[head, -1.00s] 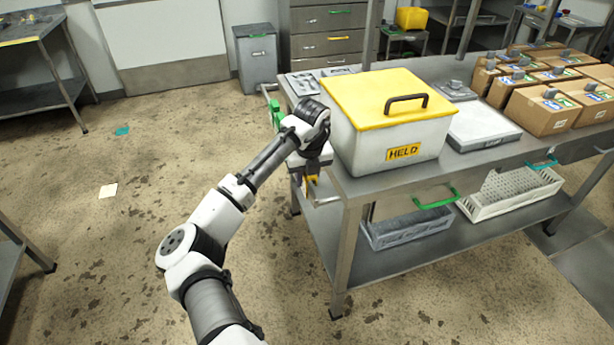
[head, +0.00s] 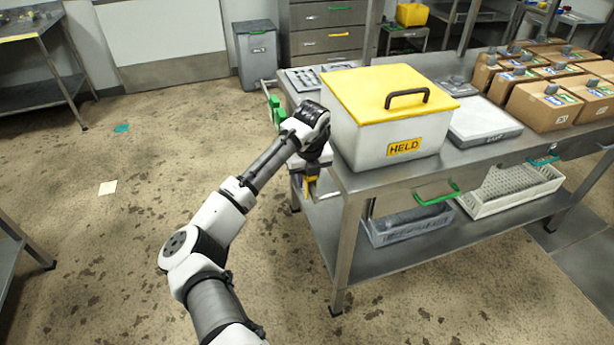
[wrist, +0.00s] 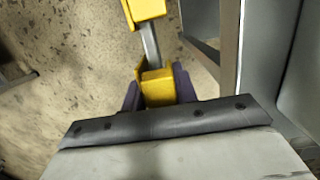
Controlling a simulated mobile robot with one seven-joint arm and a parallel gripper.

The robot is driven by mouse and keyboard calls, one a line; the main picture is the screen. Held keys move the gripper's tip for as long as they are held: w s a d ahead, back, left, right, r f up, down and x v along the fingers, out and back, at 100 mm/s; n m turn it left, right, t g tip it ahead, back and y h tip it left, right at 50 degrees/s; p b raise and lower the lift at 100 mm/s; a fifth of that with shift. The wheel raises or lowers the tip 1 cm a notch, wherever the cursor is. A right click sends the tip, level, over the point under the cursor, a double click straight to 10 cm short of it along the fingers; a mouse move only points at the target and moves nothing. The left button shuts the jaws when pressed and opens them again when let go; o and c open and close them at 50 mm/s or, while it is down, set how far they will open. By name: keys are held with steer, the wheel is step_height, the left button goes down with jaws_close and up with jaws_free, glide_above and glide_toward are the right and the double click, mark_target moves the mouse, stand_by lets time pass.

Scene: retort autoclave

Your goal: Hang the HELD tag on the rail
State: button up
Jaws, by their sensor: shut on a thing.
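My gripper (wrist: 155,88) is shut on a yellow piece, the tag (wrist: 158,86), held between its dark fingers in the wrist view. A grey metal strip runs from it to another yellow part (wrist: 146,9) at the top edge; I cannot tell whether these are one piece. In the head view the yellow tag (head: 311,186) shows below my wrist, beside the table's left end. The rail (head: 266,91) runs along that end, largely hidden by my arm. Green tags (head: 277,112) hang on its far part. Contact between tag and rail cannot be made out.
A white box with a yellow lid and HELD label (head: 404,147) stands on the steel table (head: 376,182), close to my wrist. Cartons (head: 540,108) stand at the right.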

steer(key=shift+f, duration=0.6)
steer(key=o, duration=1)
steer(key=r, duration=0.4)
steer(key=s+r+b, duration=0.1)
steer(key=r, duration=0.4)
steer(key=s+r+b, duration=0.1)
steer(key=r, duration=0.3)
steer(key=shift+d+r, duration=0.35)
